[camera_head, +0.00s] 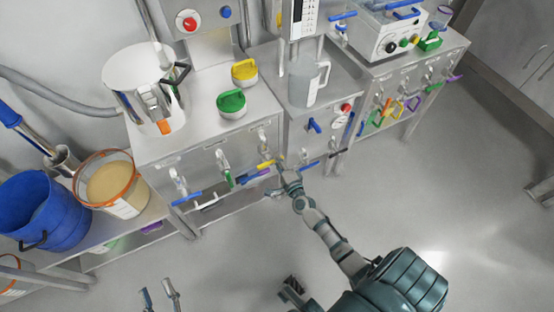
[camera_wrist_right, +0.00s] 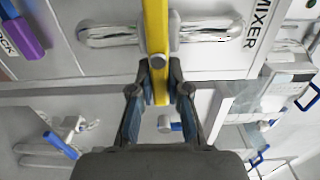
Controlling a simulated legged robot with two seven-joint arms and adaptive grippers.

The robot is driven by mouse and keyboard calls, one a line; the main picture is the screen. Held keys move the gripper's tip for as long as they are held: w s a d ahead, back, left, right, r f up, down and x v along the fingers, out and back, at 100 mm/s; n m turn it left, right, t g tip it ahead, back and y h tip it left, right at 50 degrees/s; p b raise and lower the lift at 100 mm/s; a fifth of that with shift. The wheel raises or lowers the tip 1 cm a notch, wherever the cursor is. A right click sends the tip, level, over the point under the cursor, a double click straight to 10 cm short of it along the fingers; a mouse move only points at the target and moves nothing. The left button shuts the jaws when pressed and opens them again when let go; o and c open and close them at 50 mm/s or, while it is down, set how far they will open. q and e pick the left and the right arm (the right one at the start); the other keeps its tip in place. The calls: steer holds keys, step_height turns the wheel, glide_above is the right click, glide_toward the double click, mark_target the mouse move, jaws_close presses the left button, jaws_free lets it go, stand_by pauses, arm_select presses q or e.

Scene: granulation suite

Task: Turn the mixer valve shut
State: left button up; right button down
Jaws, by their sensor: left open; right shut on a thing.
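The mixer valve has a yellow lever (camera_head: 266,164) on the front of the steel cabinet. In the right wrist view the yellow lever (camera_wrist_right: 156,40) runs up and down the picture, across a silver pipe (camera_wrist_right: 208,33), beside the label MIXER (camera_wrist_right: 258,28). My right gripper (camera_wrist_right: 160,82) is shut on the lower part of the lever. In the head view my right gripper (camera_head: 283,172) is at the cabinet front and partly hides the lever's end. My left gripper (camera_head: 160,292) is open and empty, low over the floor, away from the cabinet.
Other valves with green (camera_head: 229,178) and blue (camera_head: 187,198) levers sit left of the mixer valve. A purple lever (camera_wrist_right: 28,38) is close by. A blue bucket (camera_head: 45,210) and an orange-rimmed bucket (camera_head: 112,185) stand at left.

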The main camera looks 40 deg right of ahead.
steer(key=c, duration=1.2)
jaws_free()
steer(key=shift+a+f, duration=0.1)
steer(key=shift+f, duration=0.25)
steer(key=shift+o, duration=0.4)
steer(key=shift+r, duration=0.1)
steer(key=v, duration=1.1)
steer(key=shift+s, duration=0.4)
